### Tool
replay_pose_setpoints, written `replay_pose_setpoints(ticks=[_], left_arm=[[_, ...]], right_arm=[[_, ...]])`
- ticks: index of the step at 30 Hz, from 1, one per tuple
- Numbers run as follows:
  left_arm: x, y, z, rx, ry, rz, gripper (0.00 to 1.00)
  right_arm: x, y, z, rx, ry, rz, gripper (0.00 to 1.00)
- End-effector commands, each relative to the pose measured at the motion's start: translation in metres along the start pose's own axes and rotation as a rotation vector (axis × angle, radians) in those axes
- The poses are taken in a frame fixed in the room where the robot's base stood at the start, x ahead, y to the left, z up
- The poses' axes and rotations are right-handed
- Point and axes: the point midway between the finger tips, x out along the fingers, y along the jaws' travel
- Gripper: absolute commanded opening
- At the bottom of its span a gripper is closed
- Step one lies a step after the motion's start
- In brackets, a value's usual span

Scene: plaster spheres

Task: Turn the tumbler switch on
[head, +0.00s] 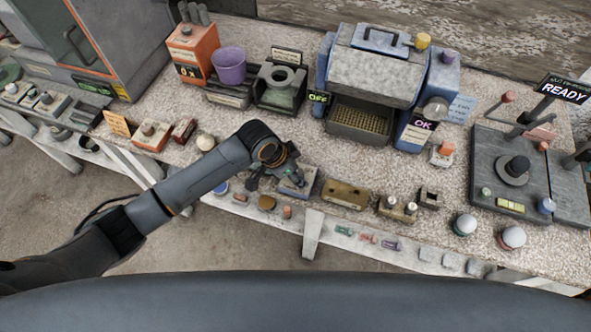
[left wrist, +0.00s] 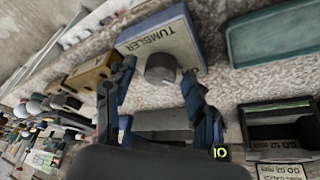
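The tumbler switch is a pale box with blue sides, lettered TUMBLER, near the bench's front edge in the head view (head: 303,186). The left wrist view shows its top face (left wrist: 168,38) and a round grey knob (left wrist: 160,67). My left gripper (head: 278,181) is over the switch, partly hiding it. In the left wrist view its two fingers (left wrist: 159,78) are spread, one on each side of the knob; I cannot tell whether they touch it. The knob's setting is unclear. My right gripper is not in view.
A brown box (head: 346,195) stands right of the switch. Behind is a large grey and blue machine (head: 374,62) with a lit OFF sign (head: 318,98) and an OK sign (head: 423,125). A purple cup (head: 229,67) stands at the back left. Small coloured pieces lie along the front edge.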

Motion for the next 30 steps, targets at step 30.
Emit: replay_pose_setpoints(ticks=[30], left_arm=[[0.002,-0.004,-0.001,0.336,0.001,0.139,0.02]], right_arm=[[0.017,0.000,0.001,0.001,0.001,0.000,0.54]])
